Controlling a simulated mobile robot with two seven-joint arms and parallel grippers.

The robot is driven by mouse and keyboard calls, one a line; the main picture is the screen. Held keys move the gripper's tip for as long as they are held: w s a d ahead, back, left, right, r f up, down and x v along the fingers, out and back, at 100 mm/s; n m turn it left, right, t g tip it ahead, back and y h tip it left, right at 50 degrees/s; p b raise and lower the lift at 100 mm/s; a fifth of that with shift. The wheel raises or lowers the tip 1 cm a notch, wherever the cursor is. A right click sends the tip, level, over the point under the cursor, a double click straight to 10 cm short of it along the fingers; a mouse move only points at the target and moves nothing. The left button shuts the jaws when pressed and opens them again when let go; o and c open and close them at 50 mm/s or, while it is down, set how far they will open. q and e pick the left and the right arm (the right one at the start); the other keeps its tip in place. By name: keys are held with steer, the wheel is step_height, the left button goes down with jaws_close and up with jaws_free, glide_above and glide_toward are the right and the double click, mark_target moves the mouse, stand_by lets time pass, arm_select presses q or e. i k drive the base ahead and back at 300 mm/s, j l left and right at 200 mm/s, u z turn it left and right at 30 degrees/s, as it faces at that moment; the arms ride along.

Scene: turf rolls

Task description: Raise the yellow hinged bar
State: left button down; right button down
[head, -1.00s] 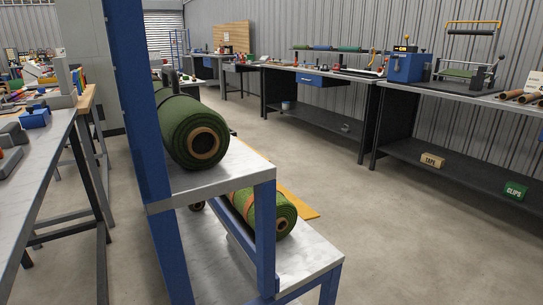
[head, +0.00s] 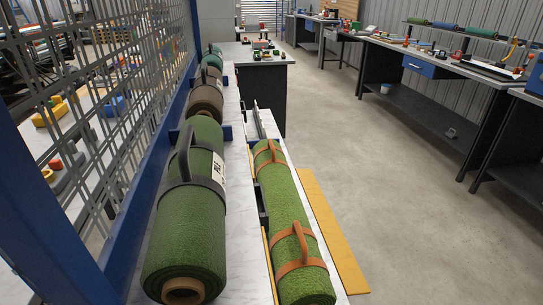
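Neither of my grippers is in the head view. No bar can be clearly identified as hinged. A thin yellow edge (head: 267,250) runs along the left side of the lower green roll and is mostly hidden by it. A flat yellow strip (head: 333,232) lies along the right side of the rack, seemingly on the floor. Whether either one is the hinged bar, I cannot tell.
A large green roll (head: 195,225) with a black strap lies on the upper shelf, brown and green rolls behind it. A bright green roll (head: 285,215) with brown straps lies lower. A mesh panel (head: 90,90) stands left. The floor (head: 400,190) is open on the right.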

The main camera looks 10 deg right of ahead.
mark_target(354, 283)
steer(key=i+l+u, duration=0.2)
steer(key=l+u, duration=0.2)
steer(key=l, duration=0.15)
steer(key=i+l+u, duration=0.1)
steer(key=l+u, duration=0.25)
steer(key=l, duration=0.25)
steer(key=l+u, duration=0.4)
steer(key=l, duration=0.2)
steer(key=l+u, duration=0.35)
steer(key=l, duration=0.3)
steer(key=k+l+u, duration=0.15)
steer(key=l+u, duration=0.25)
steer(key=l, duration=0.15)
steer(key=k+l+u, duration=0.2)
steer(key=l+u, duration=0.2)
steer(key=l, duration=0.2)
